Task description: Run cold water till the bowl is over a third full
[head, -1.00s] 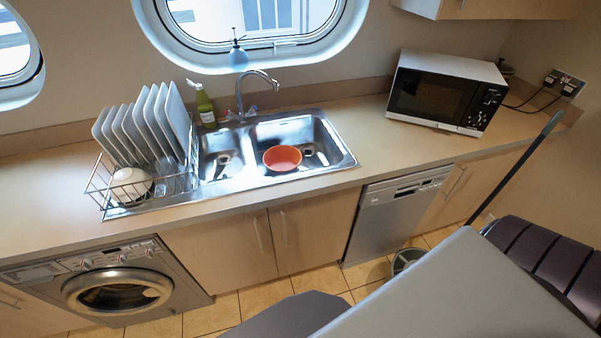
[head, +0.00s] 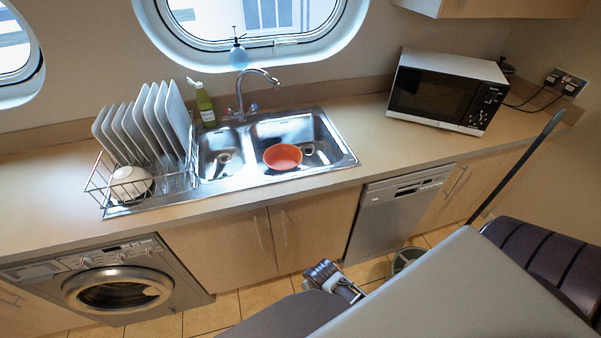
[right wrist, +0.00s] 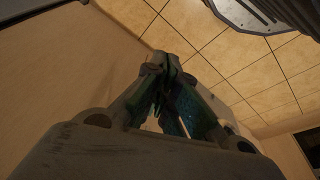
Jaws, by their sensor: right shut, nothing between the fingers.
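An orange-red bowl (head: 283,157) sits upright in the larger right basin of the steel sink (head: 338,158). Its inside looks plain orange, and I cannot make out any water in it. The chrome tap (head: 241,95) stands behind the sink, its curved spout reaching right. No stream shows under it. Small tap handles (head: 252,108) sit at its base, too small to read. My right gripper (right wrist: 165,80) is shut and empty in the right wrist view, with tiled floor and a wooden surface behind it, away from the bowl and tap. My left gripper is out of view.
A dish rack (head: 130,165) with plates and a white bowl (head: 130,183) stands left of the sink. A green bottle (head: 205,104) is behind the small basin, a blue spray bottle (head: 238,55) by the window. A microwave (head: 447,90) is at right. The counter between is clear.

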